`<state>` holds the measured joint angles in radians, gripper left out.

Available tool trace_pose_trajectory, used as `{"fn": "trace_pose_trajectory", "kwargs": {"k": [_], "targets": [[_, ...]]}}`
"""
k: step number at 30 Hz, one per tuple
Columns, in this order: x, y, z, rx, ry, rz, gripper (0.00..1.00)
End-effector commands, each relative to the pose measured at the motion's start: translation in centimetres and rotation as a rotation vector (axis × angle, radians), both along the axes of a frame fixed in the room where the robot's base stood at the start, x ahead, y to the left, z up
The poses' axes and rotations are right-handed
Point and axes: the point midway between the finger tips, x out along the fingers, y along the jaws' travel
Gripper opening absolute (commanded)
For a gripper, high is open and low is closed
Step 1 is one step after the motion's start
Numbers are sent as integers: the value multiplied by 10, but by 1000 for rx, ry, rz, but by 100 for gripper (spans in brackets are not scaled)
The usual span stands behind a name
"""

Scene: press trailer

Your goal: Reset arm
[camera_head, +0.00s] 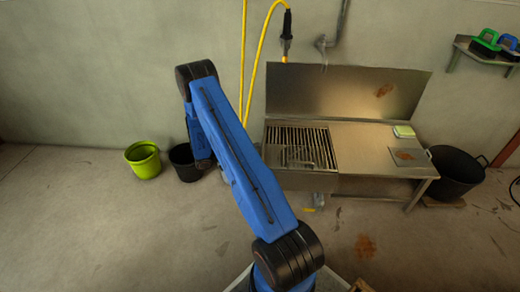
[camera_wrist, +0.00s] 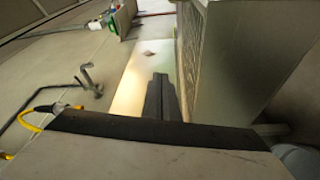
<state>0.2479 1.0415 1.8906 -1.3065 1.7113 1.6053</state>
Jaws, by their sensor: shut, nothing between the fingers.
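My blue arm stands in the middle of the head view, with its elbow raised in front of the wall. My gripper is not clearly seen in the head view, where the arm covers that area. In the wrist view my gripper (camera_wrist: 162,82) shows as two dark fingers pressed together, with nothing between them. The fingers point toward a bright metal surface (camera_wrist: 132,88) and appear apart from it.
A steel sink (camera_head: 300,180) with a grate and counter (camera_head: 360,140) stands against the wall. A yellow hose (camera_head: 252,75) hangs left of it. A green bucket (camera_head: 143,160) and black bucket (camera_head: 185,163) stand left, a black tub (camera_head: 457,175) right.

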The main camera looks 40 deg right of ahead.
Motion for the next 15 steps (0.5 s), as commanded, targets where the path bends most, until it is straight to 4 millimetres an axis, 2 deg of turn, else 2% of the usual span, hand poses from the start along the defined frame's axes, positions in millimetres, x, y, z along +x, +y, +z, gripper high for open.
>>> {"fn": "trace_pose_trajectory", "kwargs": {"k": [9,15], "targets": [[38,32,-17,-1,-3,1,0],[51,43,-23,0,-1,-1,0]]}}
